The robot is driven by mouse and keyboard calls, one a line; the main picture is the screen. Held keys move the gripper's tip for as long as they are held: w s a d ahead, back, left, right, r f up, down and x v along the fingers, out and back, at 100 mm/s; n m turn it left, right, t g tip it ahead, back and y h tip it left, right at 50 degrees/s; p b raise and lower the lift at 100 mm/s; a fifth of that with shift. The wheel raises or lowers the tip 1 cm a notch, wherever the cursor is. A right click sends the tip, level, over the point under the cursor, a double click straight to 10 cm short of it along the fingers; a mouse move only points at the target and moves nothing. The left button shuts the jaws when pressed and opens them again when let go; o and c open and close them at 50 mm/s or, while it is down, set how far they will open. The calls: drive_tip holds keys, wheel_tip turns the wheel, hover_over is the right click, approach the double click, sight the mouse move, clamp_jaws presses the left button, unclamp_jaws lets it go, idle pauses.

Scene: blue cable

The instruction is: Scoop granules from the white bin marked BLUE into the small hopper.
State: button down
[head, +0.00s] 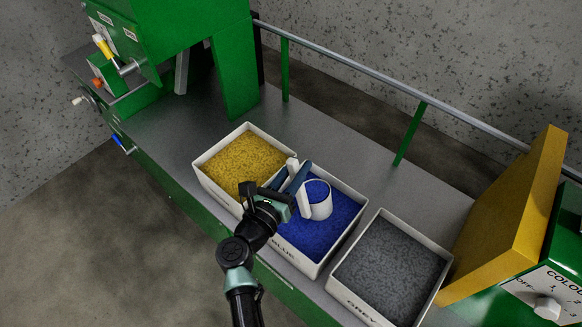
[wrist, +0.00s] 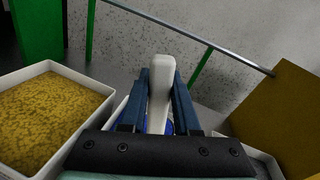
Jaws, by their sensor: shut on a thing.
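The white bin marked BLUE (head: 343,242) stands in the middle of a row of three bins and holds blue granules (head: 297,228). My gripper (head: 299,180) is over this bin, shut on the handle of a white scoop (head: 319,200). The scoop's round cup sits at or in the blue granules, and blue shows inside its rim; I cannot tell how deep it is. In the wrist view, the white handle (wrist: 159,95) stands between my two blue fingers, and the cup is hidden behind the gripper. I cannot make out the small hopper for certain.
A white bin of yellow granules (head: 243,163) stands to the left and a white bin marked GREY (head: 390,268) to the right. A green machine (head: 180,45) stands at the back left. A yellow panel (head: 510,220) rises at the right. A rail (head: 350,68) runs behind the bench.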

drive_tip(key=shift+m, duration=0.8)
drive_tip(key=r+p, duration=0.1)
drive_tip(key=s+d+r+p, duration=0.1)
drive_tip(key=r, duration=0.1)
drive_tip(key=d+r, duration=0.1)
drive_tip(key=r, duration=0.1)
drive_tip(key=shift+s+p, duration=0.25)
drive_tip(key=shift+p, duration=0.15)
wheel_tip(320, 180, up, 7)
drive_tip(key=s+d+m+p, duration=0.1)
drive_tip(key=d+p, duration=0.1)
drive_tip(key=p, duration=0.3)
drive_tip(key=shift+s+t, duration=0.25)
drive_tip(key=shift+t, duration=0.05)
